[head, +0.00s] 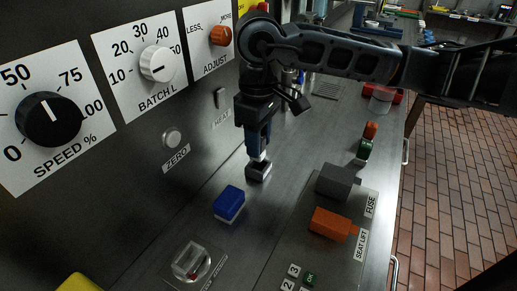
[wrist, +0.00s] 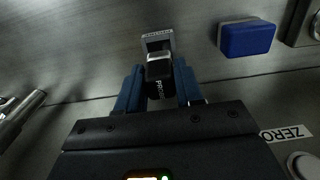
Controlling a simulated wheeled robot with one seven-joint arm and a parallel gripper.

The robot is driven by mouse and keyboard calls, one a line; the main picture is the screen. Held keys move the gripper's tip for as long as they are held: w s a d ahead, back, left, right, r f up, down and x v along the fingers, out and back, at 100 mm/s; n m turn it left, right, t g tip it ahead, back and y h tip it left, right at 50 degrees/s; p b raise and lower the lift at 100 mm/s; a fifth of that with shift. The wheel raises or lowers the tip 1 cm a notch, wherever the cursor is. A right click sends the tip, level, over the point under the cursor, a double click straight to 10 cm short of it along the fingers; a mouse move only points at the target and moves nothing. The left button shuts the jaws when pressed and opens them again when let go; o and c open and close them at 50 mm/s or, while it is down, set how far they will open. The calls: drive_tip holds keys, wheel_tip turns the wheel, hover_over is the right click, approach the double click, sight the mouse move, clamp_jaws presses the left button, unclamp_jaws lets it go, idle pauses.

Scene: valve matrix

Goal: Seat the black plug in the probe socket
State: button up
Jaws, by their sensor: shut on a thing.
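My gripper (head: 258,152) points down over the bench near the panel wall. In the wrist view, my gripper (wrist: 160,92) has its two blue fingers shut on the black plug (wrist: 161,89), which carries white lettering that seems to read PROBE. A bright metal part (wrist: 158,67) shows at the plug's end, facing a small grey socket block (wrist: 157,41) with a lettered label. In the head view the socket block (head: 258,171) stands on the bench directly below the fingertips. The plug's end is at or very close to the block; I cannot tell whether it is inside.
A blue block (head: 229,203) on a pale base stands in front of the socket; it also shows in the wrist view (wrist: 247,38). A grey block (head: 338,182) and an orange block (head: 330,223) stand to the right. The panel with knobs (head: 50,120) rises at left.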

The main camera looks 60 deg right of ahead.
drive_tip(key=shift+s+f+p, duration=0.1)
drive_tip(key=shift+f+p, duration=0.3)
drive_tip(key=shift+f, duration=1.7)
clamp_jaws()
drive_tip(key=o, duration=0.8)
unclamp_jaws()
drive_tip(key=shift+o, duration=1.2)
drive_tip(key=shift+r, duration=0.1)
drive_tip(key=shift+r, duration=0.1)
